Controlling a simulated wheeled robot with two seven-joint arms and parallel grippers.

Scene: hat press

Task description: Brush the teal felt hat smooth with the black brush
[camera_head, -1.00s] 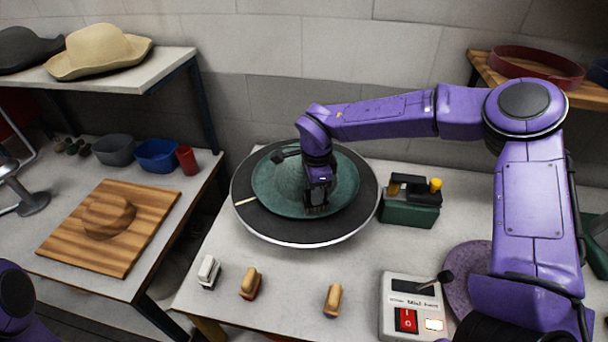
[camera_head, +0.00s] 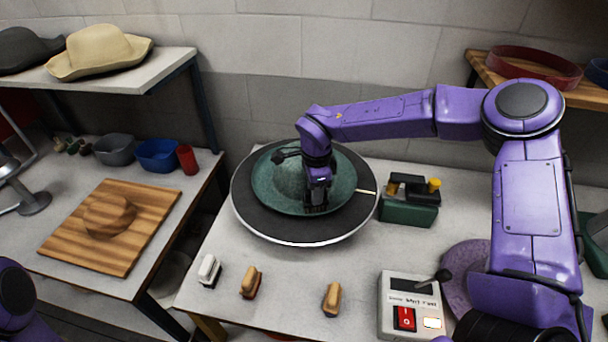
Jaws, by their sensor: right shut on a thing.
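The teal felt hat (camera_head: 275,180) lies brim-out on a round dark turntable (camera_head: 262,222) with a pale rim, at the middle of the table. My right gripper (camera_head: 317,197) points down over the front right part of the hat. It is shut on the black brush (camera_head: 316,209), of which only a small dark part shows under the jaws. The brush is at the hat's brim; I cannot tell how firmly it touches. The gripper and wrist hide part of the crown. My left gripper is out of view; only a bit of that arm shows at the lower left.
A white brush (camera_head: 208,270) and two tan-handled brushes (camera_head: 250,282) (camera_head: 332,298) stand along the front edge. A switch box (camera_head: 398,285) with a red rocker and lit button is front right. A green box (camera_head: 408,213) stands right of the turntable. A side table holds a wooden board (camera_head: 75,240).

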